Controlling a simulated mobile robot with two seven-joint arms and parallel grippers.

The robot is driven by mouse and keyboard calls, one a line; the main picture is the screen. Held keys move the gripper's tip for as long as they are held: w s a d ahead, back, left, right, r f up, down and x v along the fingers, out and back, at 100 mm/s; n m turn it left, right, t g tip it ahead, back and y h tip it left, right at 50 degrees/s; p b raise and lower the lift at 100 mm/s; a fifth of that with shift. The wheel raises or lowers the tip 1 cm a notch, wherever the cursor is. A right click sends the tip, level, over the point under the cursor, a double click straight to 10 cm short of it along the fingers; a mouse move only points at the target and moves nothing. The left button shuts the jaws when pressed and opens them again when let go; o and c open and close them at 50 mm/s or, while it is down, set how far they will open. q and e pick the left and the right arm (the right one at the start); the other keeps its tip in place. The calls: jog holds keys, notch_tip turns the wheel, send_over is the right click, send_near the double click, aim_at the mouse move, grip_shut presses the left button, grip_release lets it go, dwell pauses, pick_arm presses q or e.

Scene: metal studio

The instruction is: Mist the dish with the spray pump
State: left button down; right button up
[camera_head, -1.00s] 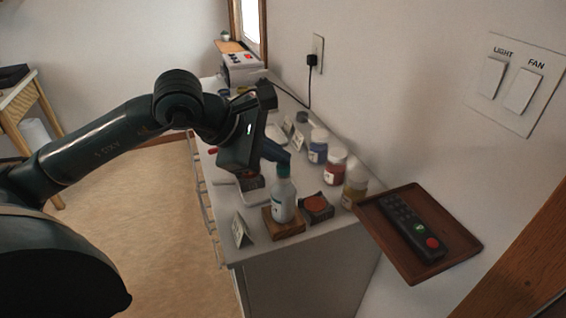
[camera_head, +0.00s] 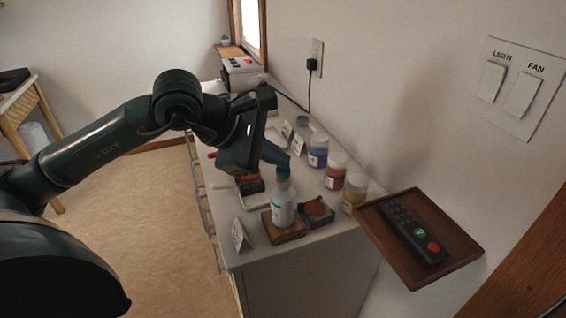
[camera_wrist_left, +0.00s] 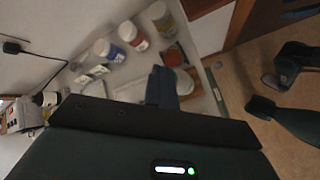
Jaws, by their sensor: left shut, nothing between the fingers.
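The spray pump (camera_head: 283,208) is a pale bottle with a teal top, upright on a wooden block (camera_head: 286,237) near the counter's front end. Just right of it sits a dark square dish (camera_head: 318,211) with orange-red contents; it also shows in the left wrist view (camera_wrist_left: 174,56). My left gripper (camera_head: 279,159) is shut and empty, its fingers pointing down just above the pump's teal top. I cannot tell whether they touch it. In the left wrist view the shut fingers (camera_wrist_left: 162,88) partly hide the pump.
Jars with blue (camera_head: 318,150), red (camera_head: 336,172) and yellow (camera_head: 354,194) contents line the wall side. A folded card (camera_head: 241,237) stands left of the block. A wall tray (camera_head: 470,250) holds a remote (camera_head: 414,230). A boxy device (camera_head: 241,72) sits at the far end.

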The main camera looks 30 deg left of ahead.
pick_arm(q)
notch_tip(320, 180, up, 6)
jog(key=p, duration=0.3)
jog(key=shift+f, duration=0.1)
dwell(2.5)
